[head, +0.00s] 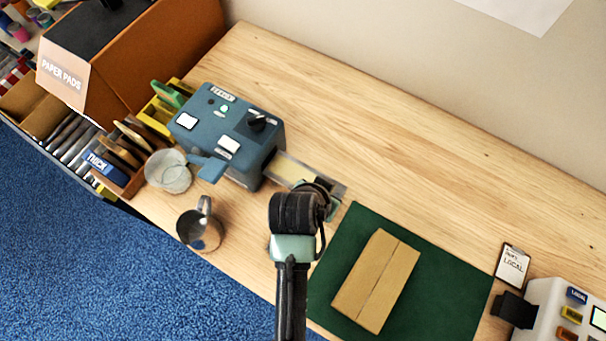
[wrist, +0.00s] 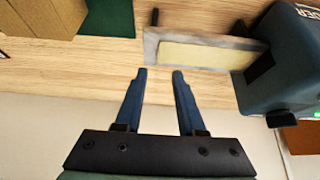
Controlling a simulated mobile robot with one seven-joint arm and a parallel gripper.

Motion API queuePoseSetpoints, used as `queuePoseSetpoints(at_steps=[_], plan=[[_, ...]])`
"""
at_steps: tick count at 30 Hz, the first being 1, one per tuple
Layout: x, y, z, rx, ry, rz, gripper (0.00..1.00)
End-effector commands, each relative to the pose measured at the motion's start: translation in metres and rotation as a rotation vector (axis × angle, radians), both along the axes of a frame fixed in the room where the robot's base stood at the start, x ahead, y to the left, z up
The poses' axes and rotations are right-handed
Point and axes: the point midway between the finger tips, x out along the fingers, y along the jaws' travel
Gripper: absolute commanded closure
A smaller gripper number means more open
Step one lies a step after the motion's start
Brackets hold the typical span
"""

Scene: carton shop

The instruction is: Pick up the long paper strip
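The long paper strip (head: 284,170) is pale yellow and lies flat on a grey tray that sticks out from the right side of a blue machine (head: 228,130). In the wrist view the strip (wrist: 205,56) lies ahead of the fingertips and to their right. My gripper (wrist: 159,72) is open, with two blue fingers apart and nothing between them. It hangs close to the tray. In the head view my arm covers the tray's outer end, and the fingertips are hidden.
A green mat (head: 335,262) with a flat brown carton (head: 376,280) lies to the right. A metal mug (head: 199,229) and a round clear dish (head: 168,171) stand left of my arm. A white machine (head: 560,310) is at lower right. The table behind is clear.

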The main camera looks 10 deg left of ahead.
Motion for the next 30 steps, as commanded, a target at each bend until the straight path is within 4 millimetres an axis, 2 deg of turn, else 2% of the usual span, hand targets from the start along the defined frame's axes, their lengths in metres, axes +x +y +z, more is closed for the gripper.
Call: queuePoseSetpoints(at_steps=[12,22,23,28,29,30], plan=[[0.017,-0.009,-0.039,0.000,0.000,0.000,0.61],[0.019,-0.010,-0.044,0.001,-0.001,0.000,0.61],[0.019,-0.010,-0.044,0.001,-0.001,0.000,0.65],[0.019,-0.010,-0.044,0.001,-0.001,0.000,0.95],[0.019,-0.010,-0.044,0.001,-0.001,0.000,1.00],[0.019,-0.010,-0.044,0.001,-0.001,0.000,1.00]])
